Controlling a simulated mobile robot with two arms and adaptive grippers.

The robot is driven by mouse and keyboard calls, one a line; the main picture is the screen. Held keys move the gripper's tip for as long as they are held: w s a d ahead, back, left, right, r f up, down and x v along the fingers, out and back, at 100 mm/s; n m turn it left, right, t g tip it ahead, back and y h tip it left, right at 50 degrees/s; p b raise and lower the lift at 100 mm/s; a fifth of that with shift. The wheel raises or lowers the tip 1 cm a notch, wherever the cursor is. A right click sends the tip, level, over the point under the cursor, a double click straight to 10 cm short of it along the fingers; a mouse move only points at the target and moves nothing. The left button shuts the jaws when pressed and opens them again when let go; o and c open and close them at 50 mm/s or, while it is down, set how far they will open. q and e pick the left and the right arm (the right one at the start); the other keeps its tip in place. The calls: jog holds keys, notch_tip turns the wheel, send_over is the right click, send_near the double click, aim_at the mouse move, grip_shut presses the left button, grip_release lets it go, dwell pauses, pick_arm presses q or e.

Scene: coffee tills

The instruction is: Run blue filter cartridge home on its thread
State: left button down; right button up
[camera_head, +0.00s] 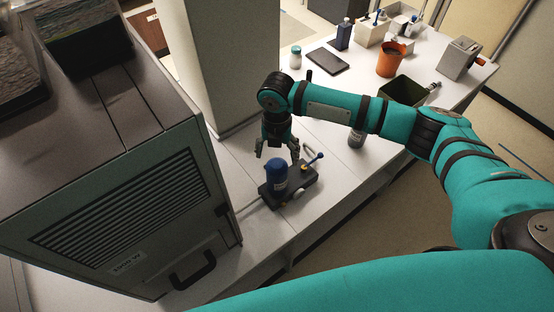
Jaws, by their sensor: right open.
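The blue filter cartridge (276,175) stands upright on a dark base unit (296,193) on the white counter. I cannot tell from here how far it sits down on its thread, which is hidden. My right gripper (278,152) points down just above and behind the cartridge. Its fingers are spread apart, one to each side, with the cartridge top just below and in front of them. It holds nothing that I can see. A small lever with a blue knob (319,156) sticks up at the base's right. My left gripper is not in view.
A large grey cabinet (130,215) stands close on the left, and a pillar (228,60) rises behind. A grey canister (356,138) stands beneath my right arm.

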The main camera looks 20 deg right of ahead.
aim_at(277, 163)
notch_tip(277, 163, down, 5)
jog(key=b, duration=0.4)
jog(key=shift+w+f, duration=0.1)
jog(key=shift+f, duration=0.05)
jog(key=shift+f+b, duration=0.7)
jog(key=shift+b, duration=0.3)
jog(key=shift+r+p, duration=0.35)
jog(key=shift+c, duration=0.9)
jog(key=c, duration=0.9)
jog(key=m, duration=0.5)
jog(key=shift+m, duration=0.4)
jog(key=m, duration=0.5)
jog(key=shift+f+m, duration=0.1)
jog(key=shift+m, duration=0.3)
jog(key=m, duration=1.2)
jog(key=shift+a, duration=0.1)
jog(key=m, duration=1.3)
jog(key=shift+a, duration=0.1)
jog(key=m, duration=0.7)
jog(key=shift+m, duration=0.6)
jog(key=m, duration=0.3)
jog(key=shift+m, duration=0.4)
jog(key=m, duration=0.4)
jog(key=shift+d, duration=0.2)
jog(key=o, duration=1.2)
jog(key=shift+o, duration=0.2)
jog(key=shift+d, duration=0.1)
